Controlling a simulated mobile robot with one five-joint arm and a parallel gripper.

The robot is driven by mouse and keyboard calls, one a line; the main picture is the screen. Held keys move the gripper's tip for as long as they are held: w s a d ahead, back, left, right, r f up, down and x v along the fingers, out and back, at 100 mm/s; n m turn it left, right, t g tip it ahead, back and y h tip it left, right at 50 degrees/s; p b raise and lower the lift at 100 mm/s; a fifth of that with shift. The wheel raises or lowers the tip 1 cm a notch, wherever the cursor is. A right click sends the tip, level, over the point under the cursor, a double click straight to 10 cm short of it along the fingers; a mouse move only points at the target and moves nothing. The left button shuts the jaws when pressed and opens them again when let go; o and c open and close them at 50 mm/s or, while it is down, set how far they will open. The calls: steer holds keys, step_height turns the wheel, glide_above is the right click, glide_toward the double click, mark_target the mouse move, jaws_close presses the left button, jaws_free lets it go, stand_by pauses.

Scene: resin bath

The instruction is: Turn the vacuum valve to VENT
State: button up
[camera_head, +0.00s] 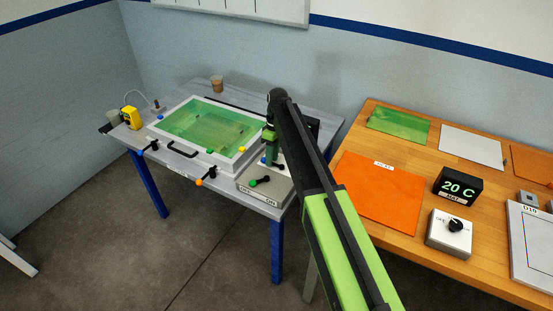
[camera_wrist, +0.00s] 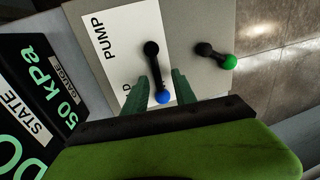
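The valve lever with a blue knob (camera_wrist: 161,97) is on a white plate (camera_wrist: 122,42) in the wrist view. The plate reads PUMP near the lever's black pivot; a second label is partly hidden and ends in "LD". No VENT label is visible. The lever points from its pivot towards my gripper. My gripper (camera_wrist: 163,75) is open, one green finger on each side of the lever's blue end; I cannot tell whether they touch it. In the head view my gripper (camera_head: 271,155) hangs over the grey box (camera_head: 252,196), and the blue knob (camera_head: 264,160) shows beside it.
A green-knobbed lever (camera_wrist: 228,62) sits close to the right of the blue one. A gauge display reading 50 kPa (camera_wrist: 62,97) stands at left. The framed green bath (camera_head: 210,131) is left of the box. A wooden bench (camera_head: 408,246) stands at right.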

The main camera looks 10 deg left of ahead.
step_height(320, 180, up, 17)
steer(key=w+p, duration=0.3)
steer(key=p, duration=1.3)
steer(key=shift+d, duration=0.45)
steer(key=shift+f, duration=0.15)
